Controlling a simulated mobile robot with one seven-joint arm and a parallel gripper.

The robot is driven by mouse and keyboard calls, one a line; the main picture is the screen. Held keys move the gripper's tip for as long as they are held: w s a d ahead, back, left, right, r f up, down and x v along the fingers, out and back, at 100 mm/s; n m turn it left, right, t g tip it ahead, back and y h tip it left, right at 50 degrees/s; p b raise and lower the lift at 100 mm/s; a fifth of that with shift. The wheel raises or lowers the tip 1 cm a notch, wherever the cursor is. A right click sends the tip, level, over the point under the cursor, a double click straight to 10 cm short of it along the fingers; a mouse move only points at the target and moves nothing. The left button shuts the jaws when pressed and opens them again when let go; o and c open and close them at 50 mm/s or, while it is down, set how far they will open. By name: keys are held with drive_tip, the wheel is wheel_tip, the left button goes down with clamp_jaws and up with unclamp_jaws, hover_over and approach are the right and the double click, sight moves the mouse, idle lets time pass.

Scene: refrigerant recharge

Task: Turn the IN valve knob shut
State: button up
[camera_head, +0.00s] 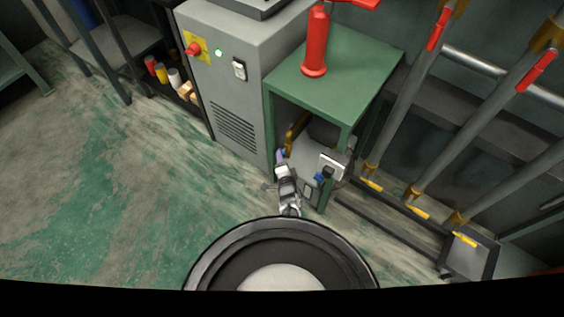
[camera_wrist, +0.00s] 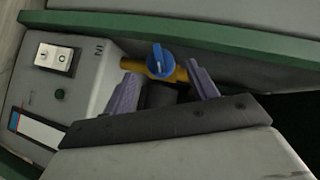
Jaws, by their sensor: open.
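The blue IN valve knob (camera_wrist: 161,61) sits on a yellow-brass stem on the side of a grey machine (camera_wrist: 75,82) in the wrist view. An "IN" label (camera_wrist: 98,47) is printed near it and reads upside down. My gripper (camera_wrist: 162,72) is open, its two purple fingers spread on either side of the knob and stem, with a gap to each. In the head view my gripper (camera_head: 281,157) is small at the machine (camera_head: 316,161) under the green table. A blue part (camera_head: 320,178) shows there; I cannot tell if it is the IN knob.
The green table (camera_head: 340,72) stands over the machine, with its legs close around my gripper. A red cylinder (camera_head: 316,45) stands on top. A grey cabinet (camera_head: 225,85) is at the left. Pipes with red and yellow handles are at the right. The floor at the left is clear.

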drive_tip(key=shift+b+x, duration=0.85)
drive_tip(key=shift+x, duration=0.55)
drive_tip(key=shift+c, duration=0.4)
drive_tip(key=c, duration=0.9)
drive_tip(key=shift+r+p, duration=0.3)
drive_tip(key=shift+p, duration=0.25)
drive_tip(key=shift+f+n+g+h, duration=0.2)
drive_tip(key=shift+n+g+h, duration=0.1)
drive_tip(key=shift+n+g, duration=0.1)
drive_tip(key=o, duration=1)
